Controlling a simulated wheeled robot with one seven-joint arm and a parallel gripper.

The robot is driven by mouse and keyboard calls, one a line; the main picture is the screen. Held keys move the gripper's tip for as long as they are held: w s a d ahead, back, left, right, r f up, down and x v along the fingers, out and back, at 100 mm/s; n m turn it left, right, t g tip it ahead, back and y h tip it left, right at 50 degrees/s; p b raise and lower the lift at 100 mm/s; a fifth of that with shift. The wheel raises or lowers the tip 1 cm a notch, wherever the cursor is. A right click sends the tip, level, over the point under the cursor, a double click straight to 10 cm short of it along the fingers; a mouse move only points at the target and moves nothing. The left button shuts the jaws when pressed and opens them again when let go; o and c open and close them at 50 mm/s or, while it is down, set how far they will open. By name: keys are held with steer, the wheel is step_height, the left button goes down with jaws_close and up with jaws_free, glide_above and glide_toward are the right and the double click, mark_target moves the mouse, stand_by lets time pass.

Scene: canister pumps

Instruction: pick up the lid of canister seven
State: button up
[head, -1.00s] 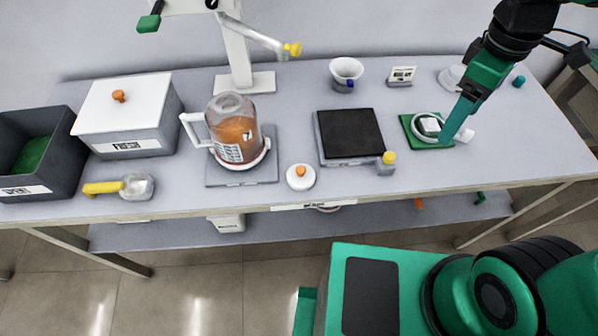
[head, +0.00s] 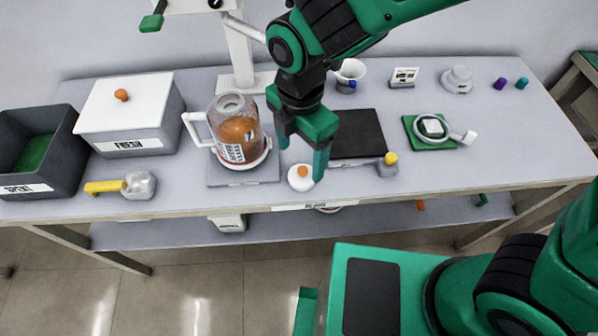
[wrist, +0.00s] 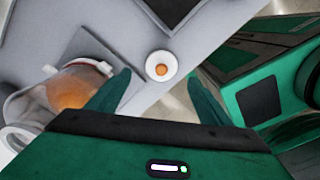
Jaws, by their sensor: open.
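The lid (head: 300,178) is a small round white disc with an orange knob, lying on the table near its front edge. It also shows in the wrist view (wrist: 161,68), beyond and between my fingertips. Canister seven (head: 239,136) is a clear jug marked 7 with orange contents and a white handle; it stands on a grey plate left of the lid, and its side shows in the wrist view (wrist: 72,92). My gripper (head: 301,164) is open and empty, with its fingers above and either side of the lid. I cannot tell its exact height.
A black-topped grey pad (head: 358,134) lies right of my gripper, beside a small yellow-capped item (head: 388,164). A white-lidded box (head: 130,115) and a scoop (head: 130,186) are at left. A green mat (head: 420,143) with a ring is at right. The front edge is close to the lid.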

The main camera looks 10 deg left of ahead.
mark_target(303, 170)
steer(key=shift+d+f, duration=0.15)
steer(key=shift+f, duration=1.55)
steer(key=shift+d+f, duration=0.1)
steer(key=shift+f, duration=1.6)
steer(key=c, duration=1.1)
